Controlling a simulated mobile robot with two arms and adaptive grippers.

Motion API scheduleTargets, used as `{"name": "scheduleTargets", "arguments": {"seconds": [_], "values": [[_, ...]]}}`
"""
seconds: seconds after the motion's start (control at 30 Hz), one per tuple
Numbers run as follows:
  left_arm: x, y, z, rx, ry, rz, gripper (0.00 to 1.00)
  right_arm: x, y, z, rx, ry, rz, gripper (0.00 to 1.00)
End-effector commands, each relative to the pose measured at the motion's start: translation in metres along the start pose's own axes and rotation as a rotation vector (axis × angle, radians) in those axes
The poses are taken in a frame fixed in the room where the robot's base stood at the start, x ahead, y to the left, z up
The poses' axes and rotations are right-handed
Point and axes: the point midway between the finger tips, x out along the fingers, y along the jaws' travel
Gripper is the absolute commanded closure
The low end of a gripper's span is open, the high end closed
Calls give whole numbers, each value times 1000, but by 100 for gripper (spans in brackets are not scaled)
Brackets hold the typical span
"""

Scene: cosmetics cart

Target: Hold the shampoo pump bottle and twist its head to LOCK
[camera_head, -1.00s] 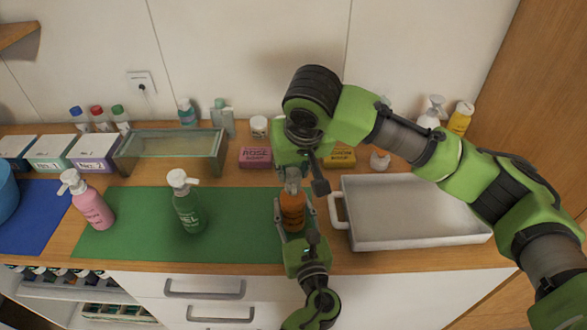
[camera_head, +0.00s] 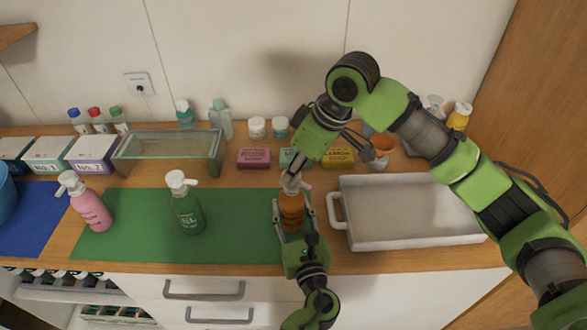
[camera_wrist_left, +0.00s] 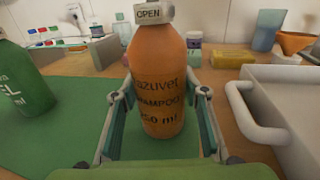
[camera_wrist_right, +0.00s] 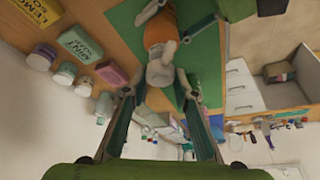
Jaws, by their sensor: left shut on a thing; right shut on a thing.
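The orange shampoo bottle (camera_head: 292,213) stands upright at the right end of the green mat. In the left wrist view the bottle (camera_wrist_left: 159,85) shows its label, and its white collar (camera_wrist_left: 154,12) reads OPEN. My left gripper (camera_head: 294,217) is shut around the bottle's body from the front, one finger on each side. My right gripper (camera_head: 295,182) reaches down from behind and is shut on the white pump head. In the right wrist view the pump head (camera_wrist_right: 161,72) sits between the fingers. The nozzle's exact direction is hard to tell.
A white tray (camera_head: 410,238) is close on the right. Soap boxes, including a pink one (camera_head: 254,158), and white jars (camera_head: 257,128) are behind.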

Motion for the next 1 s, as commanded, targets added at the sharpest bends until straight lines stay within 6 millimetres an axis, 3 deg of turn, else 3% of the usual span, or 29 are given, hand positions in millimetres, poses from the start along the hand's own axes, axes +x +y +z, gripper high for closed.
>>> {"name": "scheduleTargets", "arguments": {"seconds": [0.5, 1.0], "values": [[0, 1, 1, -2, -2, 3, 89, 0, 4, 0, -387, -2, -159, 95], [0, 1, 1, -1, -1, 4, 89, 0, 5, 0, -523, -3, -213, 95]]}}
